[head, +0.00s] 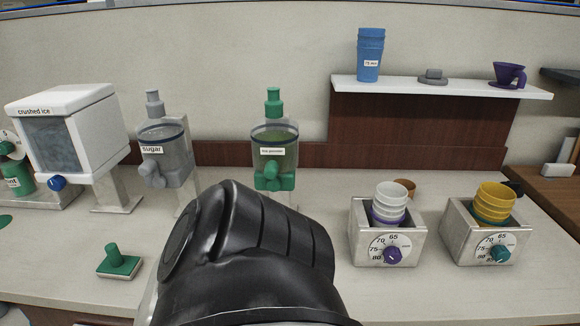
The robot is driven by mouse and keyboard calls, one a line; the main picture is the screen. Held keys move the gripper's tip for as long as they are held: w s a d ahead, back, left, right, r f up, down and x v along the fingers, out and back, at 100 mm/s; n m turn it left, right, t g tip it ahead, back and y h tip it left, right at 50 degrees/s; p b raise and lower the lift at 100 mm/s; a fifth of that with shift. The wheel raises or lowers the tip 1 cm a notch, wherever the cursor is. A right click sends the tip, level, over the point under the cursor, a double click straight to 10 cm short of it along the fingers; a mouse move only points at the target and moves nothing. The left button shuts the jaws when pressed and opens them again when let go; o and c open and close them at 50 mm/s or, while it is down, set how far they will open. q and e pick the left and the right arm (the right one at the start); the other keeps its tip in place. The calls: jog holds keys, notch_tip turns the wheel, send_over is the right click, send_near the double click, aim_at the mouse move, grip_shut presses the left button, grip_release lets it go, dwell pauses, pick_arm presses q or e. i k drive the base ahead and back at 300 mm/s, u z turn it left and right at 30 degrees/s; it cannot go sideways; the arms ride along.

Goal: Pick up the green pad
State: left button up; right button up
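The green pad (120,262) lies on the pale counter at the lower left in the head view. It has a flat green base with a lighter underside and an upright green knob handle. Nothing touches it. A large black link of my own arm fills the lower middle, to the right of the pad. Neither of my grippers shows in this view, so their fingers cannot be seen.
A crushed ice machine (65,140), a sugar dispenser (165,150) and a green powder dispenser (274,150) stand behind. Two dial boxes with stacked cups, a silver-white one (388,248) and a yellow one (478,248), stand right. Counter around the pad is clear.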

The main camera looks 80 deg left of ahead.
aim_at(117, 266)
jog(key=k, duration=1.6)
jog(key=u, duration=0.1)
